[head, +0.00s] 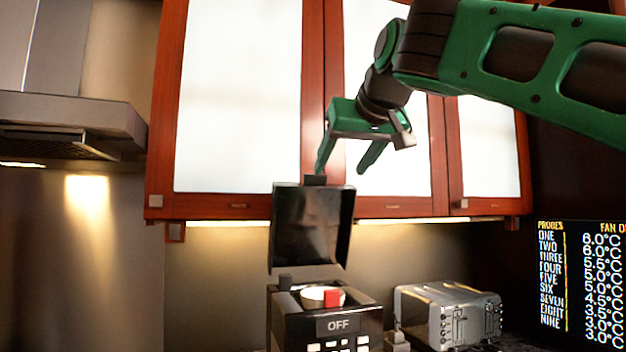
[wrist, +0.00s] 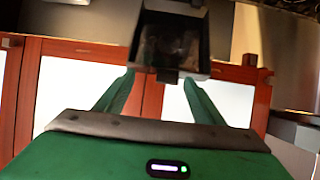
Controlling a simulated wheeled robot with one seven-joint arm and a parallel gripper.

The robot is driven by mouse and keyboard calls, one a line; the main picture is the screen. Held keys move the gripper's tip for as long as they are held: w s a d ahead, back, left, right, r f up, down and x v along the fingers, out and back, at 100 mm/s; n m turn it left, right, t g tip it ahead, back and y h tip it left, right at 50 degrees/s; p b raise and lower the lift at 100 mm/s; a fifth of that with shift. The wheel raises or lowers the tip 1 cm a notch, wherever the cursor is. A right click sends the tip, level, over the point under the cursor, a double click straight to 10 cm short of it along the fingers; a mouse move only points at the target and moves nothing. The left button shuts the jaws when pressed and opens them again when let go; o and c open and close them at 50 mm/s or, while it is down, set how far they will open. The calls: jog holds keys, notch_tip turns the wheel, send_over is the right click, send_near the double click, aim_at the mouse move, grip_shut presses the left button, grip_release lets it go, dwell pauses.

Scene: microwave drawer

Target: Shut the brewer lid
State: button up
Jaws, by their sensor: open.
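The brewer (head: 325,325) is a black machine with an OFF display, a red part and a light round opening on top. Its black lid (head: 308,230) stands open, upright above the body, with a small tab (head: 315,181) on its top edge. My gripper (head: 343,171) is open just above the lid, fingers pointing down. The left finger appears close to the tab; I cannot tell whether it touches. In the wrist view the lid (wrist: 172,42) is ahead, and its tab appears between the tips of my open gripper (wrist: 158,77). Nothing is held.
Wooden cabinets with white panels (head: 240,100) hang behind my gripper. A silver toaster (head: 450,312) stands right of the brewer. A range hood (head: 70,125) is at the left, and a dark temperature display (head: 580,285) is at the right.

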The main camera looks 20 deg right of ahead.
aim_at(318, 187)
notch_tip(318, 187, up, 4)
jog(key=w+a+f, duration=0.1)
jog(key=a, duration=0.1)
jog(key=shift+t+y, duration=0.3)
jog(key=x, duration=1)
jog(key=shift+w+d+r, duration=0.1)
jog(key=shift+r, duration=0.1)
jog(key=shift+c, duration=0.5)
jog(key=c, duration=1.4)
